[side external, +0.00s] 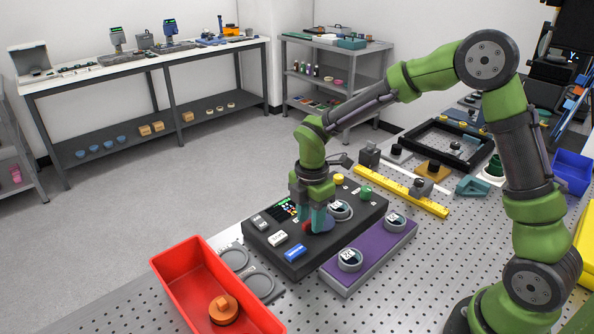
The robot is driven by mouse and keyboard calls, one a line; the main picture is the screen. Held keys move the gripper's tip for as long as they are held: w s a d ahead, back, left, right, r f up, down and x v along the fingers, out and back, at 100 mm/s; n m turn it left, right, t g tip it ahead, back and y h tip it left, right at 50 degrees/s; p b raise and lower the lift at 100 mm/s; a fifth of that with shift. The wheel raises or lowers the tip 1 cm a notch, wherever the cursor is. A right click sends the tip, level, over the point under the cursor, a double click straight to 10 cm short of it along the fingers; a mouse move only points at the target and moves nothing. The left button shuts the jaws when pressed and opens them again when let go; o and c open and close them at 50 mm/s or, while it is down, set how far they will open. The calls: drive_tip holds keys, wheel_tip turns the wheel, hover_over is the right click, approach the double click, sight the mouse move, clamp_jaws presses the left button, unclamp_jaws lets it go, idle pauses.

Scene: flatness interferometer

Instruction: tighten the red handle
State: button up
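My gripper (318,221) points straight down over the dark instrument box (306,262) on the perforated table. Its tips are low, at the box's top face, near a round dial. A teal part and a small reddish part show at the fingertips. I cannot tell whether the reddish part is the red handle or part of the gripper. No other red handle stands out clearly. The finger gap is too small to make out, so a grip on anything cannot be confirmed.
A purple block (383,249) with round dials stands right of the box. A red bin (185,272) holding an orange-brown knob (223,309) is at front left. A yellow rail (404,192) lies behind. Bare perforated table (420,285) shows at front right.

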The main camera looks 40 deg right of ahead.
sight(309, 220)
wheel_tip(309, 220, up, 17)
idle(0.4)
drive_tip(key=shift+f, duration=0.1)
drive_tip(key=s+d+m+t+y, duration=0.2)
drive_tip(key=s+m+t, duration=0.5)
drive_tip(key=s+m, duration=1.1)
drive_tip(key=r+m, duration=0.1)
drive_tip(key=m, duration=0.2)
drive_tip(key=shift+d+m, duration=0.3)
drive_tip(key=shift+d, duration=0.05)
